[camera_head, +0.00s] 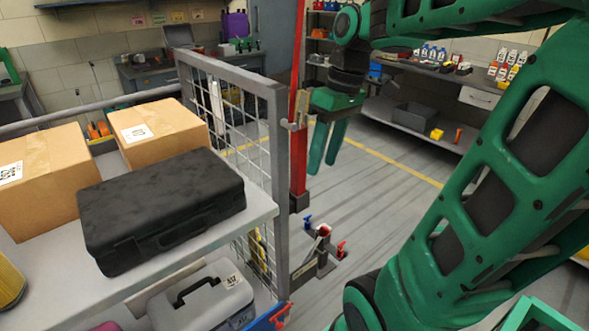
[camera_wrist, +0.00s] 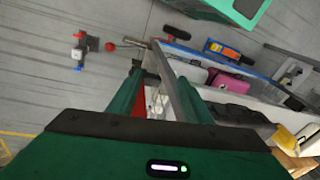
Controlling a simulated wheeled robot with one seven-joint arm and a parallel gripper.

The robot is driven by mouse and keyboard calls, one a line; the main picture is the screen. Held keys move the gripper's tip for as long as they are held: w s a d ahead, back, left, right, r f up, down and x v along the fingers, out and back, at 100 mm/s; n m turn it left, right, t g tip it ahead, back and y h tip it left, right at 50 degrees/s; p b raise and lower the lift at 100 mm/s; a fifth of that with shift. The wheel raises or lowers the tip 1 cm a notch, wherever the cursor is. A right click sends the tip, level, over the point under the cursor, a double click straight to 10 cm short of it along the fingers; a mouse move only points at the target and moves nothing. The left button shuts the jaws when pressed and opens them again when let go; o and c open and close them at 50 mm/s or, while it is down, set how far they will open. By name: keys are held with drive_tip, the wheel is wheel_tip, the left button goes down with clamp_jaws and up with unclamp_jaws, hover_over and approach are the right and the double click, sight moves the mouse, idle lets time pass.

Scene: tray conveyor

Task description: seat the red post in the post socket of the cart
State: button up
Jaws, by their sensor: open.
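The red post (camera_head: 299,150) stands upright beside the grey end frame of the cart (camera_head: 278,190), at a small bracket. Its dark lower end is up and left of the post socket (camera_head: 323,258) in the head view, visibly apart from it. The socket sits low beside the cart, with red and blue handles; it also shows in the wrist view (camera_wrist: 80,52). My gripper (camera_head: 327,165) is open, fingers down, just right of the post in the head view. In the wrist view, red shows between the fingers (camera_wrist: 158,105); whether they touch it is hidden.
The cart's top shelf holds a black case (camera_head: 160,205) and cardboard boxes (camera_head: 162,130); a grey toolbox (camera_head: 200,300) is below. The mesh panel (camera_head: 232,120) stands close to the post. Floor (camera_head: 390,190) right of the post is clear up to the back shelving.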

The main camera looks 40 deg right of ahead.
sight(301, 127)
drive_tip(key=w+r+n, duration=0.3)
drive_tip(key=n, duration=0.1)
drive_tip(key=w+d+r+n, duration=0.1)
drive_tip(key=w+r+n, duration=0.1)
drive_tip(key=r+n, duration=0.1)
drive_tip(key=w+r+n, duration=0.2)
drive_tip(key=w+n, duration=0.1)
drive_tip(key=n, duration=0.3)
drive_tip(key=shift+w+d+r+g, duration=0.2)
drive_tip(key=shift+w+r+g, duration=0.1)
drive_tip(key=shift+w+r, duration=0.1)
drive_tip(key=shift+w+r+n, duration=0.2)
drive_tip(key=shift+r+n, duration=0.05)
drive_tip(key=shift+n, duration=0.45)
drive_tip(key=shift+w+r+n, duration=0.3)
drive_tip(key=shift+w+n, duration=0.05)
drive_tip(key=shift+n, duration=0.45)
drive_tip(key=shift+c, duration=1.2)
drive_tip(key=shift+a+f, duration=0.1)
drive_tip(key=shift+f, duration=0.05)
drive_tip(key=shift+c, duration=0.2)
